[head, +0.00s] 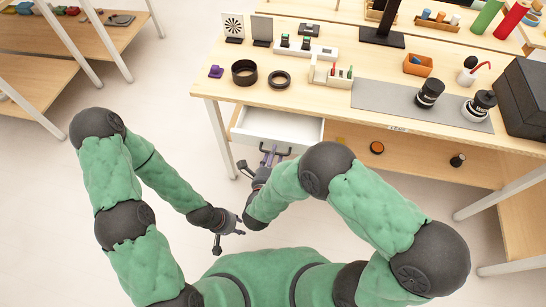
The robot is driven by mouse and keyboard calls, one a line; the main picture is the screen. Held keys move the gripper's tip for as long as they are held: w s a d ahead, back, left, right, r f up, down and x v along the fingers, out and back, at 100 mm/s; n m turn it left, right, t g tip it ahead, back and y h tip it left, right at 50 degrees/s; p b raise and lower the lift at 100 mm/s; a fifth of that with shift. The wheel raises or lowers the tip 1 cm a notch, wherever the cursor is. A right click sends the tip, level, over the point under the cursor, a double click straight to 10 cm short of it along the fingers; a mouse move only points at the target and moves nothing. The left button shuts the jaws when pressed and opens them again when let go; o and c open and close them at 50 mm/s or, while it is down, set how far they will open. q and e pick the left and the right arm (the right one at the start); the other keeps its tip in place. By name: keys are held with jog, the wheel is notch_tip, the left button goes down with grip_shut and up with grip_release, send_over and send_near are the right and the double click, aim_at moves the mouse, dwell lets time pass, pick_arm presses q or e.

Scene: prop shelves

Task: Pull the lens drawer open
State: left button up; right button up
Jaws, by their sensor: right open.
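The lens drawer (282,124) is white and sits under the left part of the workbench. It stands partly open, with its pale, empty-looking inside showing. My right gripper (268,158) is at the drawer's front, its fingers open near a dark bar that looks like the handle. My forearm and the gripper hide part of the front, so contact is unclear. My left gripper (229,237) hangs lower and to the left, away from the drawer, over the floor. Its fingers look apart and empty.
The workbench top (330,100) carries a black ring (244,72), a thinner ring (279,79), a grey mat (385,98) with dark lenses, and a black case (520,100). A lower shelf (400,160) lies right of the drawer.

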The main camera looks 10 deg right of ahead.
grip_shut()
